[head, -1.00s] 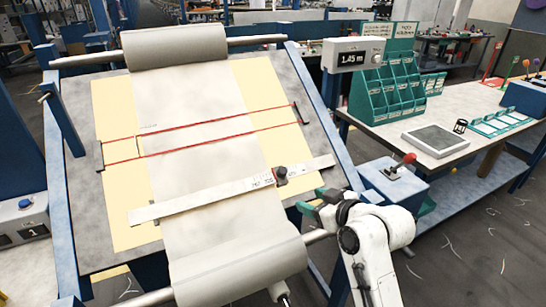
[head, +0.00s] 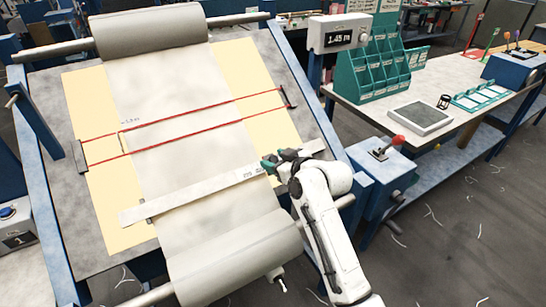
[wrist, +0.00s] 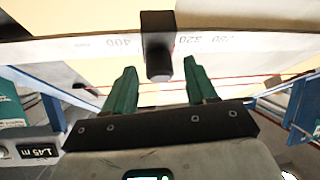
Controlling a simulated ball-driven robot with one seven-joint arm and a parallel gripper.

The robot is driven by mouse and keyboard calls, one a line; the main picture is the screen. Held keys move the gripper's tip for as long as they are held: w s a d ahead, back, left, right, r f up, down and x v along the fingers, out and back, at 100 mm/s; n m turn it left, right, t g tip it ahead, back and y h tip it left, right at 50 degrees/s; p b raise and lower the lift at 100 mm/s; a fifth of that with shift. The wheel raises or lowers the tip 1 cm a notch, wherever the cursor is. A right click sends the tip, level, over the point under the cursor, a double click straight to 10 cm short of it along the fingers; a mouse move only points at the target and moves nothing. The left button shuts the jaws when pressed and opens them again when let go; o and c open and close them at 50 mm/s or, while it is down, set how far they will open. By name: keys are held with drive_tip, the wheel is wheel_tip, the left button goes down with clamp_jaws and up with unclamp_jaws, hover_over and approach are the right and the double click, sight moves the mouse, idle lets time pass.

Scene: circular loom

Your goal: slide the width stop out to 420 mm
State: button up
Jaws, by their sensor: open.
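The width stop (wrist: 158,45) is a black block with a rounded knob on the pale ruler bar (head: 195,197). In the wrist view it sits between the upside-down 400 and 320 marks on the bar (wrist: 95,46). My gripper (wrist: 160,64) is open, its two green fingers spread to either side of the stop's knob, which stands between and just beyond the fingertips. I see no contact. In the head view my gripper (head: 280,160) is over the right part of the bar and hides the stop.
Red cords (head: 190,122) cross the cloth on the sloping loom board (head: 50,105). A cloth roller (head: 235,260) lies along the near edge. A blue box with a red-knobbed lever (head: 396,142) and a 1.45 m display (head: 340,35) stand to the right.

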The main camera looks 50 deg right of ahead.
drive_tip(key=shift+x, duration=0.75)
drive_tip(key=shift+a, duration=0.1)
clamp_jaws()
drive_tip(key=shift+f, duration=0.1)
idle(0.8)
